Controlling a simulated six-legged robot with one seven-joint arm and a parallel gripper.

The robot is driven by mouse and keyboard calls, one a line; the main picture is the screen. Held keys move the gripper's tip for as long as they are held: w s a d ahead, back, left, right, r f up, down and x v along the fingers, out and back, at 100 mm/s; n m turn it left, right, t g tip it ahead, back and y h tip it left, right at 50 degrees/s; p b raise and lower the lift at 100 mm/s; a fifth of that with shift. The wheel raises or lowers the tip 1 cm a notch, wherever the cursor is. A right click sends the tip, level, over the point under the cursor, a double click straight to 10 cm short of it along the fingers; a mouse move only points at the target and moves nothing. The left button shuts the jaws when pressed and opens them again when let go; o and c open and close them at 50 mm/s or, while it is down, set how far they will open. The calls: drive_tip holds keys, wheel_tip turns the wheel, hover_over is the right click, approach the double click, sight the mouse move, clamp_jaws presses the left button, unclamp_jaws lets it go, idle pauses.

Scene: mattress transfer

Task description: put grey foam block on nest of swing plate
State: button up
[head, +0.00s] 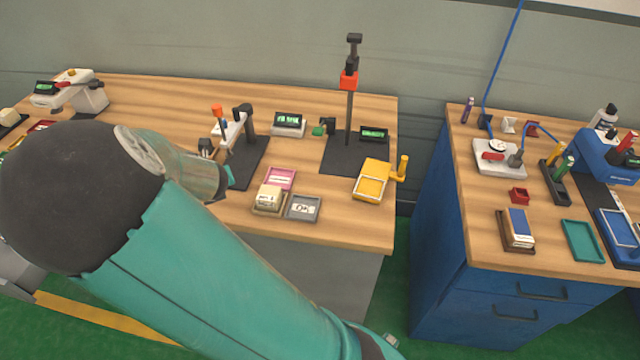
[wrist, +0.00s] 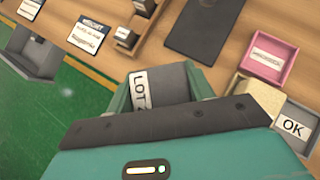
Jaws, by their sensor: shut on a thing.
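In the wrist view my gripper (wrist: 160,84) is shut on the grey foam block (wrist: 177,78), whose white label reads "LOT" and is partly cut off. The block is over or near the front edge of the wooden bench; its height is unclear. In the head view my teal arm covers the block and most of the gripper. A yellow plate (head: 372,183) with an upright yellow handle, which looks like the swing plate, lies at the bench's right front, beside the black stand (head: 350,120). It is right of my gripper and outside the wrist view.
A pink tray (head: 280,178), a tray with a cream block (head: 270,195) and a grey "OK" tray (head: 303,208) lie between my arm and the yellow plate. A clamp on a dark base (head: 247,165) stands behind. A gap separates the blue cabinet (head: 440,220) at right.

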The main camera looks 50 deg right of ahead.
drive_tip(key=s+d+r+m+g+h, duration=0.3)
drive_tip(key=s+d+r+m, duration=0.15)
drive_tip(key=s+d, duration=0.6)
drive_tip(key=s+d+r+m+g+h, duration=0.25)
drive_tip(key=s+d+m, duration=0.25)
drive_tip(key=s+d, duration=0.55)
drive_tip(key=shift+y, duration=0.25)
drive_tip(key=s+d+f, duration=0.2)
drive_tip(key=d+f, duration=0.1)
drive_tip(key=d, duration=0.1)
drive_tip(key=s+d+f, duration=0.3)
drive_tip(key=d, duration=0.1)
drive_tip(key=s+d+f, duration=0.3)
drive_tip(key=f, duration=0.1)
drive_tip(key=shift+s+d, duration=0.1)
drive_tip(key=shift+d, duration=0.3)
drive_tip(key=shift+f, duration=1.5)
